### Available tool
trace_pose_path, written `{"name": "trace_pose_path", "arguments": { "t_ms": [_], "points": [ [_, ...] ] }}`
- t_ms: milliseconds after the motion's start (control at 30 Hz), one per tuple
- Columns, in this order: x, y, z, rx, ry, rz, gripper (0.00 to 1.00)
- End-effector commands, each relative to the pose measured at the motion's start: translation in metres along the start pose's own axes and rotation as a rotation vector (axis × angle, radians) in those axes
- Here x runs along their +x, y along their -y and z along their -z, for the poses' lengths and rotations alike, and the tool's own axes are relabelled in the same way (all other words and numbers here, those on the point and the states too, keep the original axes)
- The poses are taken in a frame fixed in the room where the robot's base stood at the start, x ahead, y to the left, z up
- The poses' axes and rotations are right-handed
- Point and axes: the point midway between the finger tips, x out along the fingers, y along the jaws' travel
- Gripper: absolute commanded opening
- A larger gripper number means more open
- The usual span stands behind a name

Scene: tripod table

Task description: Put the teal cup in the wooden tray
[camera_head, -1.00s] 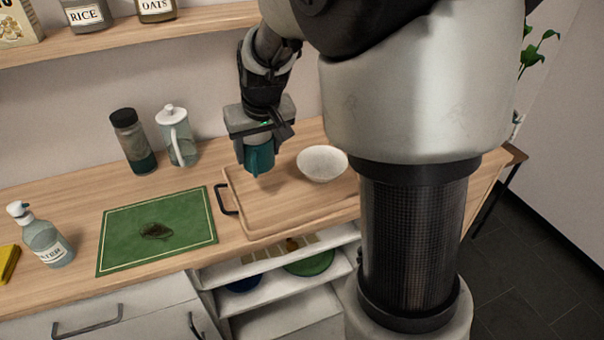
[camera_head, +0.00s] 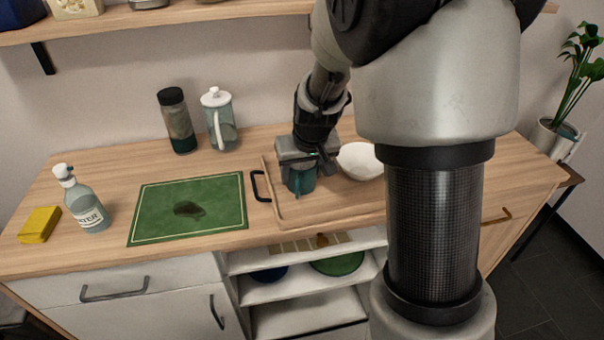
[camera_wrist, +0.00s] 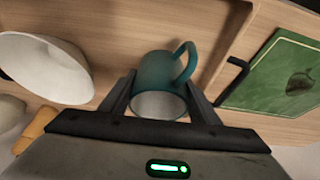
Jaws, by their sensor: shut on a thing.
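The teal cup (camera_head: 301,181) is in my gripper (camera_head: 302,172), over the left part of the wooden tray (camera_head: 318,213). In the wrist view the teal cup (camera_wrist: 160,80) sits between the two fingers of my gripper (camera_wrist: 160,98), with its handle toward the upper right. My gripper is shut on the cup. The wooden tray also shows in the wrist view (camera_wrist: 118,28) behind the cup. Whether the cup's base touches the tray floor cannot be told.
A white bowl (camera_head: 360,161) stands in the tray, right of the cup. A green mat (camera_head: 190,209) lies left of the tray's black handle (camera_head: 259,187). A dark jar (camera_head: 177,122), a white-lidded pitcher (camera_head: 218,120), a bottle (camera_head: 84,203) and a yellow sponge (camera_head: 40,225) stand further left.

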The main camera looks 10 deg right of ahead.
Motion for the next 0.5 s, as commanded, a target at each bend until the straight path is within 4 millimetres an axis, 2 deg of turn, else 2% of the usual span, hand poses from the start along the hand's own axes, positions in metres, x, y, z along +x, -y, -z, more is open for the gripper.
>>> {"name": "trace_pose_path", "arguments": {
  "t_ms": [267,300,400,500],
  "points": [
    [0.0029,-0.0003,-0.0006,0.0,-0.002,0.0,0.27],
    [0.0017,-0.0002,-0.0005,0.0,-0.001,0.0,0.61],
    [0.0014,-0.0002,-0.0005,0.0,0.0,0.0,0.75],
    [0.0014,-0.0002,-0.0005,0.0,0.0,0.0,0.75]
  ]
}}
